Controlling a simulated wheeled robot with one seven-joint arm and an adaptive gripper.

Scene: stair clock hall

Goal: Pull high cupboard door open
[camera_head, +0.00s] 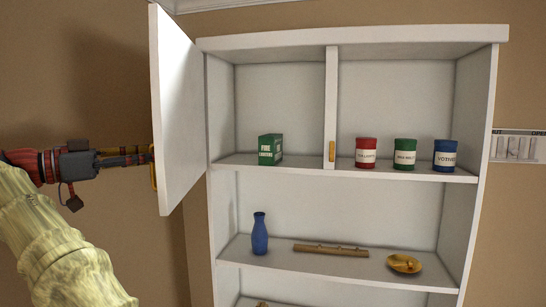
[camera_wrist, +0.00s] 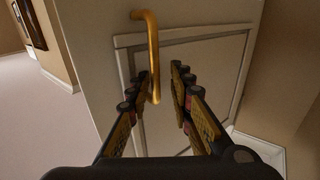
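The high cupboard door (camera_head: 178,105) is white and stands swung open at the left of the cupboard, showing the shelf behind it. Its gold bar handle (camera_wrist: 152,50) is on the door's outer face in the wrist view; a bit of it shows at the door's edge in the head view (camera_head: 154,168). My gripper (camera_wrist: 156,85) is open, its two fingers on either side of the handle's lower part, with gaps visible. In the head view my gripper reaches the door's outer side from the left, its tips partly hidden by the door.
The cupboard (camera_head: 350,36) holds a green box (camera_head: 270,149), red (camera_head: 366,153), green (camera_head: 404,153) and blue (camera_head: 445,155) tins. Below are a blue vase (camera_head: 260,234), a wooden bar (camera_head: 330,250) and a gold dish (camera_head: 404,263). A gold piece (camera_head: 332,151) sits on the middle upright.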

